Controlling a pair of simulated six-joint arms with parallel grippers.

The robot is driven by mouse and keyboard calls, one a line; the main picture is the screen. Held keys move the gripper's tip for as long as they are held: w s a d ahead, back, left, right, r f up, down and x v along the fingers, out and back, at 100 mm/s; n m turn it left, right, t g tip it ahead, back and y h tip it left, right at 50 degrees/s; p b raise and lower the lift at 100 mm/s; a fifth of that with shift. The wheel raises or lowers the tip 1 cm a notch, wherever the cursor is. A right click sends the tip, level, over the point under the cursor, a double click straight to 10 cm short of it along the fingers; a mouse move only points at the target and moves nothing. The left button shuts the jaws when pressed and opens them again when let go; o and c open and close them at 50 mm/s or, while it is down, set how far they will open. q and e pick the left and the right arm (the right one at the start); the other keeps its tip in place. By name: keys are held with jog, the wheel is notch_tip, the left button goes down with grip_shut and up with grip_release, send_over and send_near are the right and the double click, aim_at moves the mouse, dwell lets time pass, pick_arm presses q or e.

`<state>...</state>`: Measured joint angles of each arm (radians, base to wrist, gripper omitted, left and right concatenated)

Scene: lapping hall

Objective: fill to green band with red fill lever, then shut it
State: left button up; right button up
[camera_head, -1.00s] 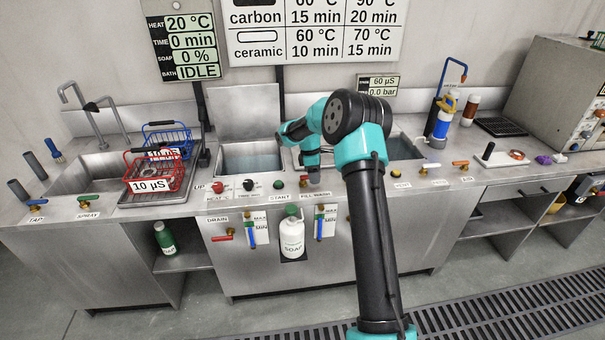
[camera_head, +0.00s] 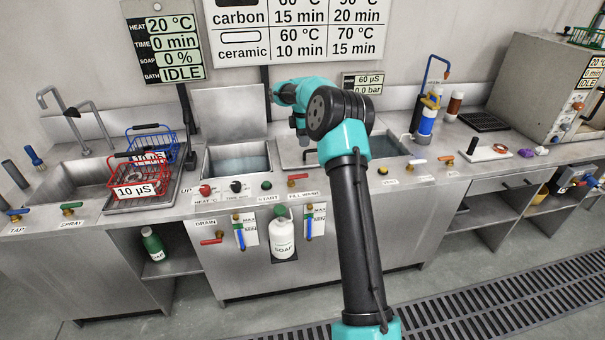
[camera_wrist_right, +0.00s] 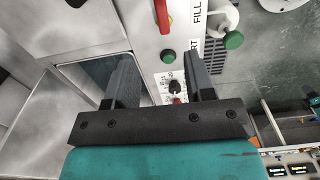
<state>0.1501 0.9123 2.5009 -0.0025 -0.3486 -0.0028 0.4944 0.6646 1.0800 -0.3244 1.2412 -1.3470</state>
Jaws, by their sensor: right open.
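The red fill lever (camera_head: 298,177) sits on the counter's front strip above the FILL WASH label, its handle lying sideways. In the right wrist view the red lever (camera_wrist_right: 162,14) shows at the top, beside the FILL lettering. Two level gauges with green bands and blue columns hang on the front panel: a left one (camera_head: 239,233) and a right one (camera_head: 309,224). The blue levels are too small to read exactly. My right gripper (camera_head: 301,130) is above and behind the lever, apart from it. In the wrist view the right gripper (camera_wrist_right: 160,70) is open and empty.
The wash tank (camera_head: 208,165) holds water behind the front strip. A red drain lever (camera_head: 212,240), a soap bottle (camera_head: 282,236) and knobs with a green START button (camera_head: 266,185) are nearby. Red (camera_head: 130,178) and blue baskets stand at left.

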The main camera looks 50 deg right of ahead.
aim_at(303, 175)
notch_tip(303, 175, down, 16)
jog(key=shift+f, duration=0.2)
dwell(0.4)
jog(key=shift+c, duration=0.2)
grip_shut()
